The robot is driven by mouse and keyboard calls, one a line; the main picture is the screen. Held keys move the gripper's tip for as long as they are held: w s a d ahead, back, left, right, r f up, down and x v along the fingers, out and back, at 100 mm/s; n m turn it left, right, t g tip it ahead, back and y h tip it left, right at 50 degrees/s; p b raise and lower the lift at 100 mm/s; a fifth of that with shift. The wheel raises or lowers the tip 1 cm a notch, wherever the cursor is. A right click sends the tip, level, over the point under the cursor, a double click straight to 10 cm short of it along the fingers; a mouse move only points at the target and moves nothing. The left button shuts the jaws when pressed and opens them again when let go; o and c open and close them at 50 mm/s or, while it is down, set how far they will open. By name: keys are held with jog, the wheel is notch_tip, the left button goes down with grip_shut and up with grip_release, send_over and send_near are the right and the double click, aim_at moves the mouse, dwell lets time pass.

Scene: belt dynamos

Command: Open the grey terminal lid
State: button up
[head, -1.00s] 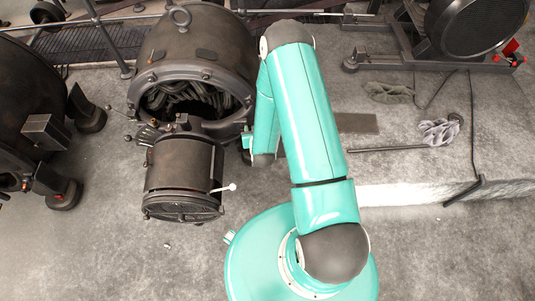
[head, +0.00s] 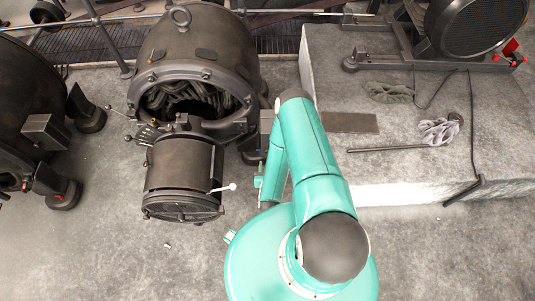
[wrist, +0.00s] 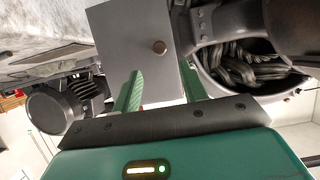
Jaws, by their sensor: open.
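In the head view a grey box edge (head: 267,121) shows at the right side of the middle dynamo (head: 207,55), partly behind my arm. My fingers cannot be made out there.
The dynamo's open end shows coiled windings, with a dark drum (head: 183,177) and a white-knobbed lever (head: 225,188) in front. Another machine (head: 30,95) stands at the left. A stone plinth (head: 440,180) on the right carries a rod, a plate and rags.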

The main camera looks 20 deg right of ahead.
jog(key=x, duration=0.8)
jog(key=shift+w, duration=0.2)
jog(key=shift+f, duration=0.15)
jog(key=shift+c, duration=0.4)
grip_shut()
